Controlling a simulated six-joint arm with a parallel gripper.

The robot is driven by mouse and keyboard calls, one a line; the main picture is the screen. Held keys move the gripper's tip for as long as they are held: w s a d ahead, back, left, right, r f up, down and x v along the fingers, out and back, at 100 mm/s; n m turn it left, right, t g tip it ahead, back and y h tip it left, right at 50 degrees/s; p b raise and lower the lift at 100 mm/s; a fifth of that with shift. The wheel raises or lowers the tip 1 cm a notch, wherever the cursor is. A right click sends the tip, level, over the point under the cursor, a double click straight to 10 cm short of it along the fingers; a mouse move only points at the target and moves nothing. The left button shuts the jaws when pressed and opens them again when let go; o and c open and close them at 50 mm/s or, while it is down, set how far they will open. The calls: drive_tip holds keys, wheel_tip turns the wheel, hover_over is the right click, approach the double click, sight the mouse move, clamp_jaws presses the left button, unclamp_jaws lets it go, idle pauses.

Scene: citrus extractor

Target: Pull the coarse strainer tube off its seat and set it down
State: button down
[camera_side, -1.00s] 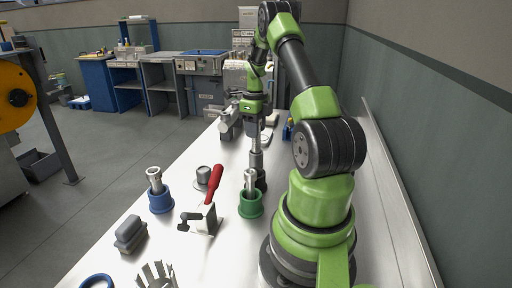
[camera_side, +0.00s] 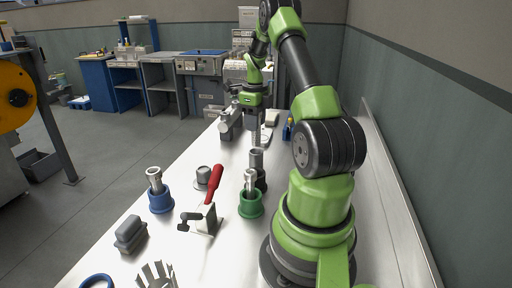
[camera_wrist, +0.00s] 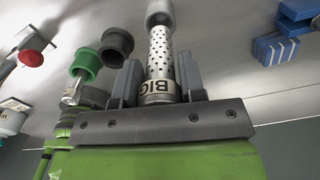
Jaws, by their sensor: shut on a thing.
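The coarse strainer tube (camera_wrist: 160,50) is a bright perforated metal cylinder with printed lettering near its held end. My gripper (camera_wrist: 158,82) is shut on that lettered end, with one finger on each side. A plain grey collar (camera_wrist: 161,12) is at the tube's far end. In the side view the grey lower part (camera_side: 256,157) hangs upright below my gripper (camera_side: 254,138). It overlaps the dark seat (camera_side: 261,181) there, so the gap is hard to judge. In the wrist view a dark hollow cup (camera_wrist: 116,45), probably the seat, is beside the tube with its opening empty.
A green holder (camera_side: 251,204) with a metal tube stands close in front of the seat. A blue holder (camera_side: 160,200), a red-handled tool (camera_side: 214,181) and a grey block (camera_side: 130,232) are further left. Blue blocks (camera_wrist: 275,48) lie to the right in the wrist view.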

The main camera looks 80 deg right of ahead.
drive_tip(key=shift+r, duration=1.7)
drive_tip(key=shift+a, duration=0.1)
drive_tip(key=s+a, duration=0.2)
drive_tip(key=a, duration=0.7)
drive_tip(key=shift+s+a+f, duration=0.1)
drive_tip(key=shift+a+f, duration=0.05)
drive_tip(key=shift+f, duration=1.65)
drive_tip(key=shift+s+a+f, duration=0.1)
drive_tip(key=shift+a+f, duration=0.1)
drive_tip(key=shift+f, duration=1.65)
drive_tip(key=shift+s+a+f, duration=0.1)
drive_tip(key=shift+a+f, duration=0.05)
drive_tip(key=shift+f, duration=1.65)
drive_tip(key=shift+f, duration=0.15)
drive_tip(key=c, duration=0.7)
unclamp_jaws()
